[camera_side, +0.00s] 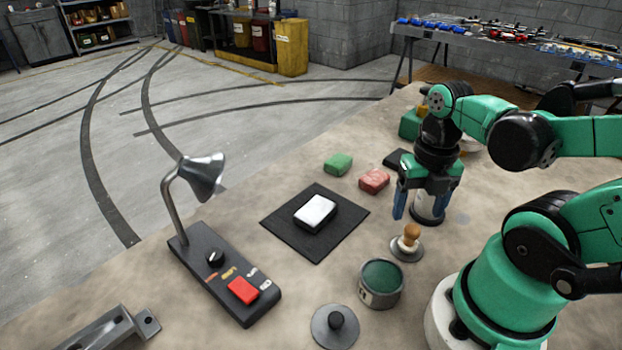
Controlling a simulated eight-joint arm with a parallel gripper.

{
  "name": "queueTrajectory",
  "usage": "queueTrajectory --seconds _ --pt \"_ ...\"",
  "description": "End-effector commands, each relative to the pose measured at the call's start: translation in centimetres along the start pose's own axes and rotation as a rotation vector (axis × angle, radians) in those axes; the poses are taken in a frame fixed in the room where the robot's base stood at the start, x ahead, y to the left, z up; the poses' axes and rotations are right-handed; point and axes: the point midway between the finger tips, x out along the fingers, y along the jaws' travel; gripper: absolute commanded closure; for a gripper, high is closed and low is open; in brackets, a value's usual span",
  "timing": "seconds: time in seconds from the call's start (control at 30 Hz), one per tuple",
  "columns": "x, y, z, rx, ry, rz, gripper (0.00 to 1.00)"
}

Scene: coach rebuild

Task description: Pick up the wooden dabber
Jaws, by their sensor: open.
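The wooden dabber (411,236) stands upright, with a tan rounded handle, on a small grey disc (403,252) on the bench. My gripper (418,212) points down just above and behind the dabber. Its two blue fingers are apart. A white cylindrical thing (430,208) shows between and behind the fingers; I cannot tell how far it is from them. The dabber is in front of the gripper in this view and nothing is held that I can see.
A green-filled tin (380,281) and a knobbed lid (335,327) stand in front. A white block (316,212) lies on a black mat (286,221). Red (374,181) and green (338,164) blocks lie behind. A lamp (203,178) rises from a control box (212,282) at left.

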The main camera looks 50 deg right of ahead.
Motion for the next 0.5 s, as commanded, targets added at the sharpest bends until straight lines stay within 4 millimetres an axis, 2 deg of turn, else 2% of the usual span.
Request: queueTrajectory --seconds 0.2,0.5 --pt "1.9 0.0 0.0 0.001 -0.001 0.000 0.30" --pt "3.7 0.0 0.0 0.002 -0.002 0.000 0.30"
